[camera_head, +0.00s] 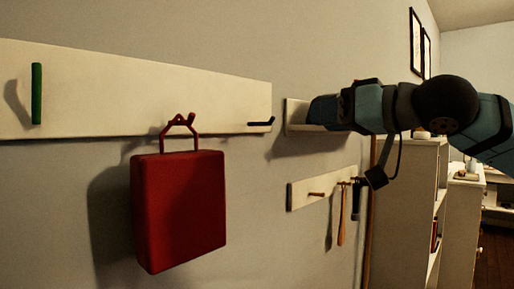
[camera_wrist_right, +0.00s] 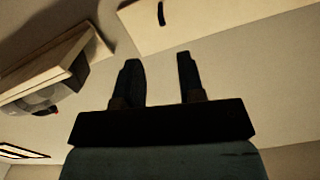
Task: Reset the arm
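My right arm comes in from the right in the head view, and its gripper (camera_head: 330,108) is in front of the short upper board on the wall. Its fingertips are hard to make out there. In the right wrist view the two dark fingers of the right gripper (camera_wrist_right: 160,68) stand apart with nothing between them. A red bag (camera_head: 180,212) hangs by its handle from a red hook on the long wall board (camera_head: 100,92), left of and apart from the right gripper. My left gripper is not in view.
The long board also carries a green peg (camera_head: 37,93) and a dark blue hook (camera_head: 261,123). A lower small board (camera_head: 302,194) has pegs with hanging items, including a wooden-handled one (camera_head: 342,220). White shelves (camera_head: 412,200) stand at the right. Bare wall lies between the boards.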

